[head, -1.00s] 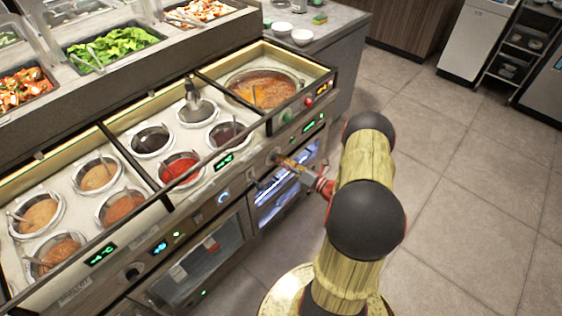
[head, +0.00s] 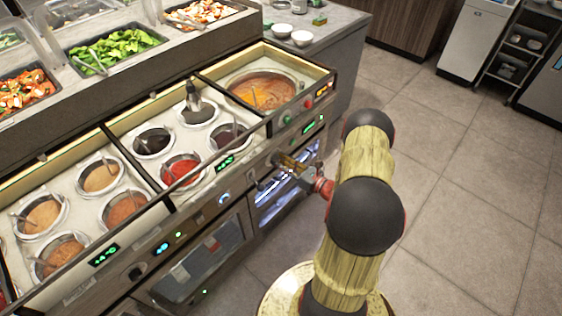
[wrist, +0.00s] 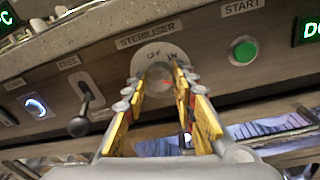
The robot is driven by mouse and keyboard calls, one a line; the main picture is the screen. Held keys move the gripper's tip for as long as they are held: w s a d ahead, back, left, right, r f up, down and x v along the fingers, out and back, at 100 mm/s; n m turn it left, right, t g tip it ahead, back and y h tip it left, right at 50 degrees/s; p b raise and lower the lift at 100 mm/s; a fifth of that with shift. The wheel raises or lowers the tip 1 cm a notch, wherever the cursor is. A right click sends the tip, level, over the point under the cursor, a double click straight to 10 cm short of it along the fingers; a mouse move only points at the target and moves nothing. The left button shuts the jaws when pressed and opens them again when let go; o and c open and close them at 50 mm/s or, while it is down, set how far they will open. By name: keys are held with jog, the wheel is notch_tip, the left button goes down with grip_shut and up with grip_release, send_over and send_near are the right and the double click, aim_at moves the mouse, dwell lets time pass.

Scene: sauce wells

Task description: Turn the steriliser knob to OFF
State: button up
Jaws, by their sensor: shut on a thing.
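The steriliser knob (wrist: 159,76) sits on a pale round plate under the word STERILISER on the dark front panel, in the wrist view. A small red mark shows between the fingers; I cannot tell for sure which setting the knob points to. In the head view my gripper (head: 290,163) is at the counter's front panel and hides the knob.
A green START button (wrist: 244,51) is right of the knob. A lever with a black ball (wrist: 79,126) is left of it, by a FREE label. A blue-lit cabinet (head: 285,195) is below. Sauce wells (head: 180,168) lie behind the panel.

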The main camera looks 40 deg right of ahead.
jog(key=n, duration=0.5)
jog(key=n+h+b, duration=0.1)
jog(key=n, duration=0.5)
jog(key=shift+a, duration=0.1)
jog(key=n+h, duration=0.1)
jog(key=n, duration=0.9)
jog(key=shift+a+n+b, duration=0.1)
jog(key=shift+n+b, duration=0.2)
jog(key=shift+b, duration=0.1)
dwell(0.3)
jog(key=o, duration=1.2)
jog(key=shift+c, duration=0.2)
jog(key=shift+s, duration=0.1)
